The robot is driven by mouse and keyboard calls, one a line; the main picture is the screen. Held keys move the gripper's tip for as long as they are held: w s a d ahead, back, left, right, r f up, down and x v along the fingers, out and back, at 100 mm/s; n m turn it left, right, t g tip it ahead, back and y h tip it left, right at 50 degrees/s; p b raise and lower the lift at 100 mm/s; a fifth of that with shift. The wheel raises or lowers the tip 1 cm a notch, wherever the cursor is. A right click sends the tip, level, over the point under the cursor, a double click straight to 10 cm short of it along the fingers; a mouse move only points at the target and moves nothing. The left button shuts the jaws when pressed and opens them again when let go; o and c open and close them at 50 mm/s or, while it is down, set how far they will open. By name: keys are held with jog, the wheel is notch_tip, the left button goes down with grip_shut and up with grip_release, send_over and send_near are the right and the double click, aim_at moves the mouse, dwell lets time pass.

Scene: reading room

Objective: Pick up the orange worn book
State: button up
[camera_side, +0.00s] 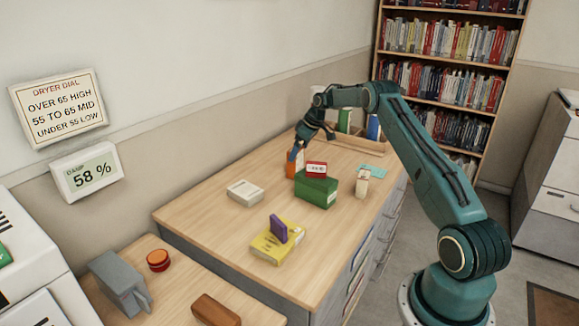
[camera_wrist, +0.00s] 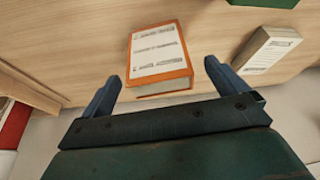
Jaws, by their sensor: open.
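The orange book (camera_side: 291,168) is on the wooden table, left of the green block and partly hidden by my gripper (camera_side: 298,150) in the side view. In the wrist view the orange book (camera_wrist: 160,46) shows a white printed label on its face and orange edges. My gripper (camera_wrist: 162,80) is open, its two blue fingers to the left and right of the book's near end. Gaps show between the fingers and the book. Nothing is held.
A green block (camera_side: 316,190) with a red box (camera_side: 316,169) on top stands close right of the book. A white book (camera_side: 245,193), a yellow book (camera_side: 278,247) with a purple block (camera_side: 278,229), and a cream block (camera_side: 362,185) are nearby. A wooden tray (camera_side: 362,146) is behind.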

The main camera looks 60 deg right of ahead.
aim_at(292, 168)
jog(key=shift+f, duration=0.15)
jog(key=shift+x, duration=2.5)
jog(key=shift+d, duration=0.1)
jog(key=shift+c, duration=0.5)
jog(key=c, duration=1.1)
